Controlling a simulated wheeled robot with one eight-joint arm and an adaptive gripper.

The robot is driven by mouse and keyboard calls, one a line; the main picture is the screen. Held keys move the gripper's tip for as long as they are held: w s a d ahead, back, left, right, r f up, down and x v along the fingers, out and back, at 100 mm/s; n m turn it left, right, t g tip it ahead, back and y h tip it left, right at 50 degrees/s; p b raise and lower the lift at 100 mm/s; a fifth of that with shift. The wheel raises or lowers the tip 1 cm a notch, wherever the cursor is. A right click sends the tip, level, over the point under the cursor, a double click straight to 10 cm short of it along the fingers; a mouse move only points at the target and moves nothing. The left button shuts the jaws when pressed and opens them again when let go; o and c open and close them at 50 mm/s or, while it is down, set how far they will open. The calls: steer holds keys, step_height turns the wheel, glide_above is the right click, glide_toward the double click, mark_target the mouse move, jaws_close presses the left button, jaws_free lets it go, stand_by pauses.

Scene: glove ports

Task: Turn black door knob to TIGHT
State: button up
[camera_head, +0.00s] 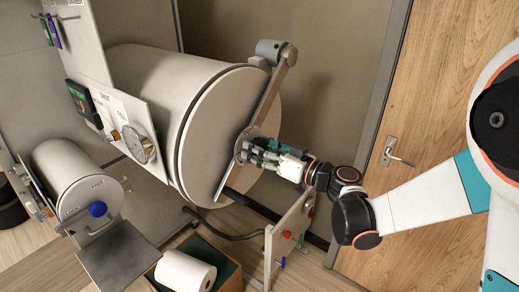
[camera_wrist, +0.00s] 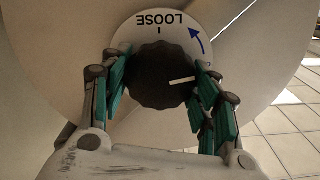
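The black door knob (camera_wrist: 160,78) is round with a scalloped edge and shows in the wrist view. Its white pointer line lies nearly level, toward the right edge. A pale dial plate (camera_wrist: 160,38) behind it reads LOOSE, upside down in this view, with a tick mark and a curved blue arrow. No TIGHT mark shows. My gripper (camera_wrist: 162,68) has its green-padded fingers on either side of the knob. I cannot tell whether both pads press on it.
A pressure gauge (camera_head: 139,145) and labelled panel stand left of the large cylinder. A smaller chamber with a blue knob (camera_head: 97,209) is at lower left. A small panel (camera_head: 290,232) with coloured knobs stands below my arm. A box holds a white roll (camera_head: 185,271).

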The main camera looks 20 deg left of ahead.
steer(key=shift+m, duration=0.4)
steer(key=m+b, duration=0.1)
steer(key=m, duration=0.2)
steer(key=shift+f+m+b, duration=0.1)
steer(key=shift+m+b, duration=0.25)
steer(key=shift+m, duration=0.05)
steer(key=m+b, duration=0.1)
steer(key=m, duration=0.4)
steer(key=shift+w+m, duration=0.1)
steer(key=shift+m, duration=0.2)
steer(key=m+b, duration=0.1)
steer(key=m, duration=0.4)
steer(key=shift+f, duration=0.1)
steer(key=shift+m+b, duration=0.5)
steer(key=shift+m, duration=2)
steer(key=o, duration=1.1)
steer(key=shift+f, duration=0.1)
steer(key=shift+c, duration=0.2)
